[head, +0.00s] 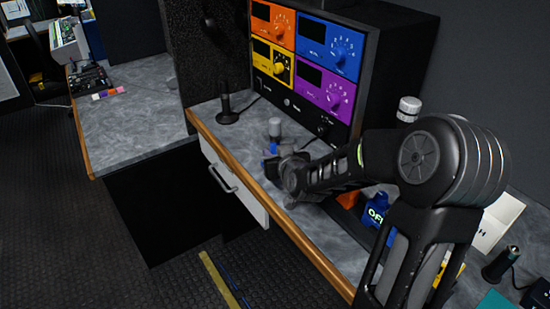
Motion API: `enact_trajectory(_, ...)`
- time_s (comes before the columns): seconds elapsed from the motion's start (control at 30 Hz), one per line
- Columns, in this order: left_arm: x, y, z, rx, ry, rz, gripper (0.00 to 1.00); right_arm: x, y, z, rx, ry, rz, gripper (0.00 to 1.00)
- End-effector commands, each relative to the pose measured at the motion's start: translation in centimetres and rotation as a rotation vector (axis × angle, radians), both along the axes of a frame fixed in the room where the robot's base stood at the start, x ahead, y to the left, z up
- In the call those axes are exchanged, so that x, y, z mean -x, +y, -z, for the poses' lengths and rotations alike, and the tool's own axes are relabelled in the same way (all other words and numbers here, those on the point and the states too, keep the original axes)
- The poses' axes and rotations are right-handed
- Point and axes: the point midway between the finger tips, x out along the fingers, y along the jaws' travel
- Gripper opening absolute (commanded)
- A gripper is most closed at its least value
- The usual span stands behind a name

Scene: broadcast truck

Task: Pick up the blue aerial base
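My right arm reaches in from the right across the grey worktop (330,232). Its gripper (275,158) is low over the worktop in front of the coloured panel. A small blue part (272,148) with a grey cylinder (275,127) above it shows right at the fingertips; it may be the blue aerial base. The gripper and wrist partly hide it, so I cannot tell whether the fingers are closed on it. Another blue item (376,208) with white lettering stands further right, partly behind my arm. My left gripper is not in view.
A panel box (292,88) with orange, blue, yellow and purple modules stands behind. A black stubby object (228,112) stands left of my gripper. An orange item (348,198) sits under my forearm. A drawer (233,184) with a handle is below the worktop edge.

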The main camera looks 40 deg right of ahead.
Motion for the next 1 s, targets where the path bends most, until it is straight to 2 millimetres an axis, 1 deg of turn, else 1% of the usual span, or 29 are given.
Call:
enact_trajectory(0.03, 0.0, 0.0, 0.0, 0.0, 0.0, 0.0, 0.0, 0.0, 0.0, 0.0, 0.0, 0.0, 0.0, 0.23)
enact_trajectory(0.3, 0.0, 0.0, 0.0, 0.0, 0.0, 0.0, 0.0, 0.0, 0.0, -0.01, 0.0, 0.0, 0.0, 0.01)
enact_trajectory(0.33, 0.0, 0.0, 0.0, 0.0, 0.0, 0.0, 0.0, 0.0, 0.0, -0.01, 0.0, 0.0, 0.0, 0.0)
enact_trajectory(1.0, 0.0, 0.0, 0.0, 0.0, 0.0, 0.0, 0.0, 0.0, 0.0, -0.01, 0.0, 0.0, 0.0, 0.0)
